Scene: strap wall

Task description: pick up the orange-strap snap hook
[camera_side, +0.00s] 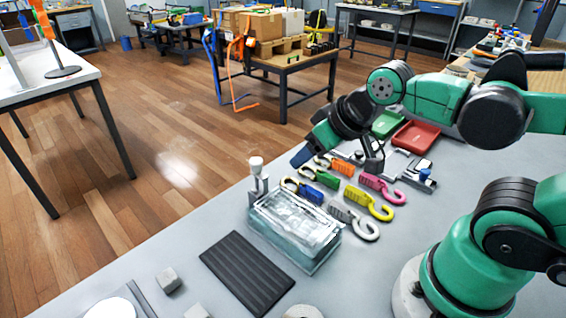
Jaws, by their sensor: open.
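The orange-strap snap hook (341,167) lies on the grey table among several other snap hooks. Its strap end is at the right and its hook end points left. My gripper (371,163) is open and low over the table, just right of and behind the orange strap. Nothing shows between its jaws. The fingertips are small and dark here, so I cannot tell whether they touch anything.
Green (325,178), blue (308,192), pink (380,186), yellow (368,203) and grey (353,220) hooks lie close by. A clear lidded box (296,228) stands in front. Red (416,136) and green (387,122) trays sit behind. A black ridged mat (246,272) lies front left.

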